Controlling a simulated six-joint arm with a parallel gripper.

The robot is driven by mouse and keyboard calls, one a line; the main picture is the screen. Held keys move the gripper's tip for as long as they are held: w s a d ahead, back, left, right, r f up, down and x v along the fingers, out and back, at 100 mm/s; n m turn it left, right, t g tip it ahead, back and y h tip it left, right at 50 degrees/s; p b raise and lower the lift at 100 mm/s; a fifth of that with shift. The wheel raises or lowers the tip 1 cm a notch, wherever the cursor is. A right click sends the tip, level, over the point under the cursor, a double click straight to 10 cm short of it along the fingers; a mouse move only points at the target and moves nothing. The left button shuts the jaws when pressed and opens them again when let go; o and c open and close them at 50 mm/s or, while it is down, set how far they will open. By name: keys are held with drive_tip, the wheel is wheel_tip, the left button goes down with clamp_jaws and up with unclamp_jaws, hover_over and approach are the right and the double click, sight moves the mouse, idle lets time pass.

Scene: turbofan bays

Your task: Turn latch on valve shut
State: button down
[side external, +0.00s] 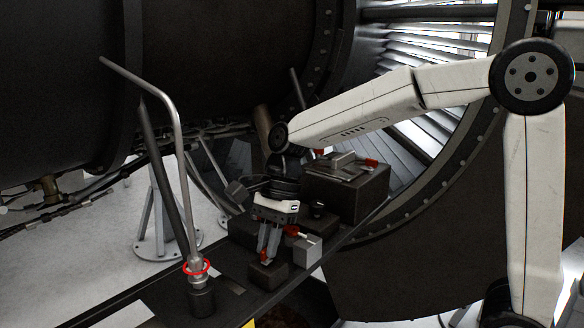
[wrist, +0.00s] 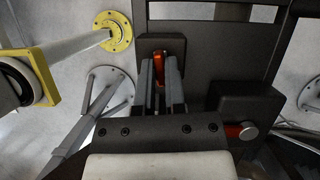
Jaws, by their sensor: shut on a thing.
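My gripper (side external: 265,256) points down at a small dark block (side external: 268,277) on the dark bench. Its two fingers are closed around a red latch (side external: 263,254) at the top of that block. In the wrist view, the orange-red latch (wrist: 159,66) stands between my fingertips, in front of the dark block (wrist: 190,45). The fingers hide part of the latch, so its exact angle is hard to tell. Which part is the valve body cannot be told for certain.
Another red part with a metal knob (wrist: 249,132) sits close to the right of my fingers. A dark box (side external: 345,195) with red-tipped fittings stands behind my gripper. A bent grey pipe with a red ring (side external: 196,267) rises at the left. The large engine casing (side external: 60,80) fills the back.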

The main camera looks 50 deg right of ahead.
drive_tip(key=n, duration=0.2)
drive_tip(key=n+g, duration=0.1)
drive_tip(key=shift+w+n+g+h, duration=0.1)
drive_tip(key=shift+n+g+h, duration=0.2)
drive_tip(key=shift+n, duration=0.1)
drive_tip(key=n+g+h, duration=0.1)
drive_tip(key=n, duration=0.3)
drive_tip(key=shift+a+n, duration=0.1)
drive_tip(key=shift+n, duration=0.2)
drive_tip(key=n+g+h, duration=0.1)
drive_tip(key=n, duration=0.2)
drive_tip(key=shift+w+n, duration=0.1)
drive_tip(key=shift+n, duration=0.2)
drive_tip(key=n+h, duration=0.1)
drive_tip(key=n, duration=0.1)
drive_tip(key=n+h, duration=0.1)
drive_tip(key=n, duration=0.1)
drive_tip(key=shift+a+g, duration=0.1)
drive_tip(key=shift+g, duration=0.2)
drive_tip(key=shift+n, duration=0.4)
drive_tip(key=c, duration=0.7)
unclamp_jaws()
drive_tip(key=shift+r, duration=0.1)
